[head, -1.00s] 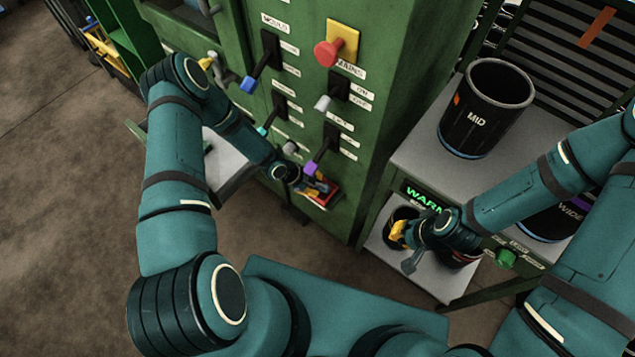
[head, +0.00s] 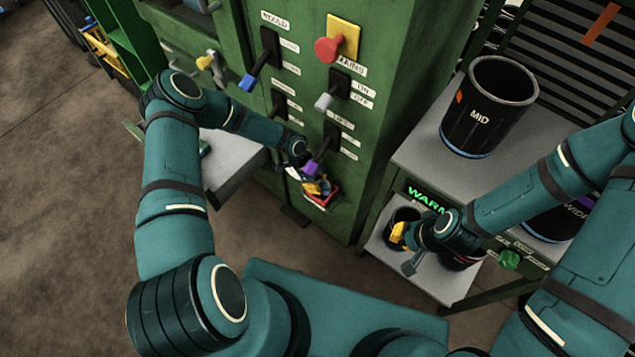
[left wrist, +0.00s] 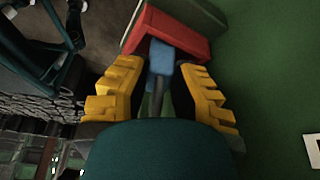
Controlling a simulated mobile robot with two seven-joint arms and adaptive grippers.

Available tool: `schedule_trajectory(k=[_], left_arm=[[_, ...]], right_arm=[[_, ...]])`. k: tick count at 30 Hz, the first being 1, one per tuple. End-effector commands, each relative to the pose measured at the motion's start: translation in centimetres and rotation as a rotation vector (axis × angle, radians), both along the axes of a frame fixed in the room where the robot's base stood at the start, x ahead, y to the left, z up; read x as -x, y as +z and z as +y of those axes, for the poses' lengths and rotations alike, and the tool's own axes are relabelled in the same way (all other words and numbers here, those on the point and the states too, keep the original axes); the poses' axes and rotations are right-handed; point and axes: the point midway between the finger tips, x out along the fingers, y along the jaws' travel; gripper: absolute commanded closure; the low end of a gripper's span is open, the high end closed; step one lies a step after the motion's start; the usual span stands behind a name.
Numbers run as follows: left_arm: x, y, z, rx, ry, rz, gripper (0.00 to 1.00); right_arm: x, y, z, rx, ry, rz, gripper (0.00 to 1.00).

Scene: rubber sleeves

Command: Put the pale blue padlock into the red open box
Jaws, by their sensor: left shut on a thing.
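My left gripper (head: 315,187) is at the red open box (head: 322,203), low on the green cabinet's front. In the left wrist view its yellow fingers (left wrist: 160,92) are on both sides of the pale blue padlock (left wrist: 162,60) and its dark shackle. The gripper is shut on the padlock. The padlock's blue body overlaps the red box (left wrist: 185,42); I cannot tell whether it is inside the rim. My right gripper (head: 399,234) is by a dark pot on the lower right shelf; its opening is unclear.
A purple-handled lever (head: 311,168) is right beside the left gripper, above the box. More levers and a red knob (head: 327,50) stick out of the cabinet. A grey shelf (head: 232,163) juts out at left. A black MID bin (head: 487,112) stands at right.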

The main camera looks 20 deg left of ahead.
Motion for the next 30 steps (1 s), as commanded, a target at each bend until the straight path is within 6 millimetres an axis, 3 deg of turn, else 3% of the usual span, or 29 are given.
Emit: schedule_trajectory(k=[4,5,6,17,30], left_arm=[[0.0,-0.2,0.0,0.0,0.0,0.0,1.0],[0.0,-0.2,0.0,0.0,0.0,0.0,0.64],[0.0,-0.2,0.0,0.0,0.0,-0.001,0.54],[0.0,0.2,0.1,0.0,0.0,-0.001,0.54],[0.0,6.1,2.5,0.0,0.002,-0.001,0.54]], right_arm=[[0.0,0.0,0.0,0.0,0.0,0.0,1.0],[0.0,0.0,0.0,0.0,0.0,0.0,1.0],[0.0,0.0,0.0,0.0,0.0,0.0,1.0],[0.0,0.1,0.0,0.0,0.0,0.0,1.0],[0.3,1.6,0.0,-0.002,0.002,0.008,1.0]])
